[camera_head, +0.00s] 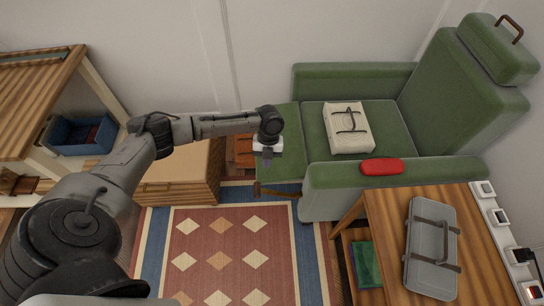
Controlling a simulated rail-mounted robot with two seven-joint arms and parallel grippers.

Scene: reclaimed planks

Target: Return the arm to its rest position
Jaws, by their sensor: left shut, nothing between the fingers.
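My left arm (130,165) comes in from the left and stretches out over the rug toward the green chair. My left gripper (266,160) hangs at its end, pointing down, shut and empty. It shows small, in front of the left edge of the green footrest part of the chair (286,125). Whether it touches anything beneath cannot be told. My right gripper is not in view.
A cream strapped bag (347,128) lies on the green seat and a red case (381,167) on its armrest. A grey case (430,240) lies on the wooden table (385,212). A blue bin (62,137) stands in the left shelf. The patterned rug (205,222) is clear.

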